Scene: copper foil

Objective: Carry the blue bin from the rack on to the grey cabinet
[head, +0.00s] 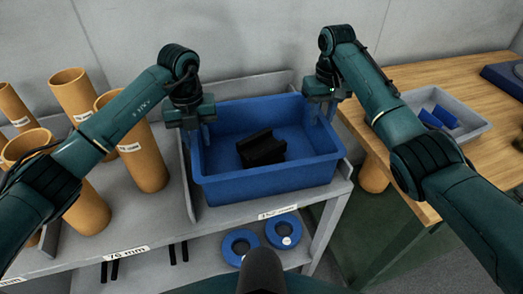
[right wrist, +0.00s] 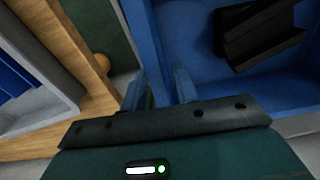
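The blue bin (head: 265,188) sits level on the upper shelf of the grey rack (head: 160,215). A black angular part (head: 261,149) lies in it and also shows in the right wrist view (right wrist: 262,35). My left gripper (head: 197,135) is at the bin's left rim, fingers apart and pointing down. My right gripper (head: 320,108) is at the right rim; in the right wrist view its fingers (right wrist: 160,88) stand either side of the bin wall (right wrist: 150,35), seemingly with a gap. Contact with the walls is unclear. I cannot pick out the grey cabinet for certain.
Several orange tubes (head: 143,160) stand on the rack to the left, past a low divider. Two blue rings (head: 283,230) lie on the lower shelf. At right, a wooden table (head: 460,85) holds a grey tray (head: 470,125) with blue pieces.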

